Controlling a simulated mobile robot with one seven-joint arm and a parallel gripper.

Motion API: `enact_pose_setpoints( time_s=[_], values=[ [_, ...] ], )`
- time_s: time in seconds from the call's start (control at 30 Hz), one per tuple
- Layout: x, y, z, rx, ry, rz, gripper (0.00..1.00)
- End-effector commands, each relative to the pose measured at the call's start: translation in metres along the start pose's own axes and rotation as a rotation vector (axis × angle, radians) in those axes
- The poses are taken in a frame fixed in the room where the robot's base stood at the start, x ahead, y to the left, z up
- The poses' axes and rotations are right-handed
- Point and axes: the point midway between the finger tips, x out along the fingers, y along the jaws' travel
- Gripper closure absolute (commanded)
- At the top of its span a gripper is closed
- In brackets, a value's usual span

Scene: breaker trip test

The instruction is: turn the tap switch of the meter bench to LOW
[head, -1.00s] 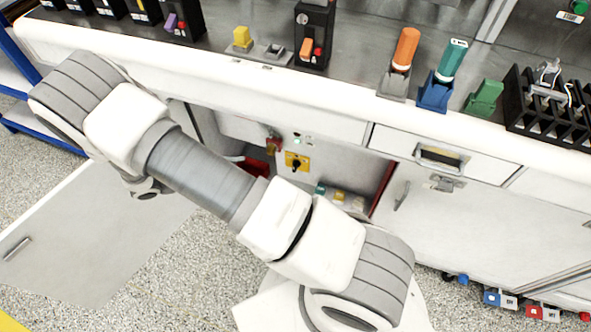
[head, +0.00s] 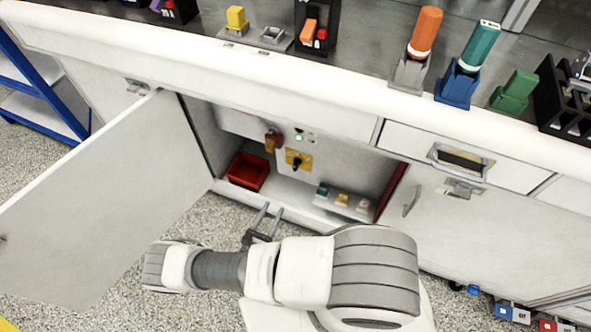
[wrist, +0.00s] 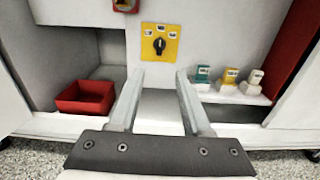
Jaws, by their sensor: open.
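The tap switch is a black knob on a yellow plate (head: 298,160) inside the open bench cabinet. In the wrist view the yellow plate (wrist: 172,52) is upper centre, with small white labels around the top of the knob (wrist: 159,45). The knob looks roughly upright, its pointer toward the top label; the lettering is too small to read surely. My gripper (head: 270,210) is in front of the cabinet opening, below the switch. In the wrist view my gripper (wrist: 156,74) is open and empty, its two fingers below the plate and apart from it.
The cabinet door (head: 110,200) stands open at left. A red bin (head: 248,171) sits left on the cabinet floor. A red-and-yellow fixture (head: 273,141) is left of the switch. Several coloured plugs (head: 342,199) stand at right. A drawer handle (head: 458,160) protrudes to the right.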

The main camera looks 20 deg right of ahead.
Motion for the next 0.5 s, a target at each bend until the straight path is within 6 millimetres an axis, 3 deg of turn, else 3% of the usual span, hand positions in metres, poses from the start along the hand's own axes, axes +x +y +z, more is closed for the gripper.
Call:
enact_pose_setpoints(
  time_s=[0.17, 0.5],
  values=[
    [0.011, -0.001, -0.003, -0.006, -0.003, 0.01, 0.51],
    [0.079, -0.002, -0.004, -0.006, -0.004, 0.005, 0.51]
  ],
)
